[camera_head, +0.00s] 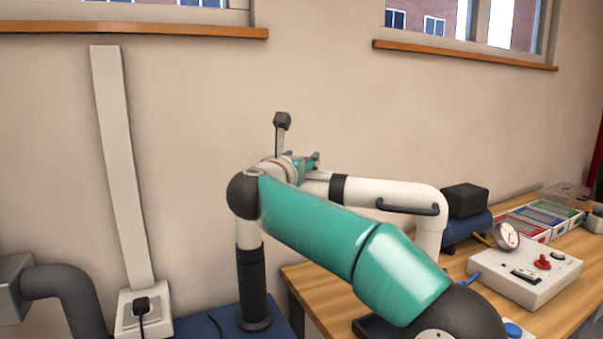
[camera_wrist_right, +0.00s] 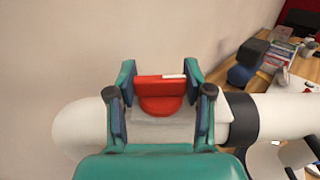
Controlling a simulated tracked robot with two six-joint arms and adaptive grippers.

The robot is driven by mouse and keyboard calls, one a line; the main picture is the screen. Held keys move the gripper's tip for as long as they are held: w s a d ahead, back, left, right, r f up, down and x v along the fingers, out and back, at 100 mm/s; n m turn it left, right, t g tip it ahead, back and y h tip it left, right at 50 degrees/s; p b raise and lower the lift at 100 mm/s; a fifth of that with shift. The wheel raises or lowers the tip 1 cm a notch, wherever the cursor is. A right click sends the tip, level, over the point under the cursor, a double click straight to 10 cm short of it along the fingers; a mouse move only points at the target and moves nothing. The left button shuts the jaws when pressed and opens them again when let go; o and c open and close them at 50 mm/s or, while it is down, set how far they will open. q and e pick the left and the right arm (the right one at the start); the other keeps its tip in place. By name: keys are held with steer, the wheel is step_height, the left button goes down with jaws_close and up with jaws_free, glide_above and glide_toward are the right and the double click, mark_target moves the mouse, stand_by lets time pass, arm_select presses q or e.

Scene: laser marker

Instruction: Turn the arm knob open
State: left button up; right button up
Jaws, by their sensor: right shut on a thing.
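The red arm knob (camera_wrist_right: 160,94) shows in the right wrist view, with a white mark on its upper bar to the right of the middle. It sits on a light collar of the white arm tube (camera_wrist_right: 80,130). My right gripper (camera_wrist_right: 161,92) is shut on the knob, one finger on each side. In the head view my right gripper (camera_head: 308,162) is at the left part of the white tube (camera_head: 390,194), and the knob is mostly hidden there. My left gripper is not in view.
The white tube bends down at right and carries a black handle (camera_head: 408,207). A black post (camera_head: 253,290) stands at left. The wooden bench (camera_head: 455,265) holds a white control box (camera_head: 525,279) with a red knob, a gauge (camera_head: 507,235) and trays. A wall is behind.

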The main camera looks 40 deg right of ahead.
steer(key=o, duration=1.2)
steer(key=shift+a, duration=0.1)
steer(key=v, duration=1.2)
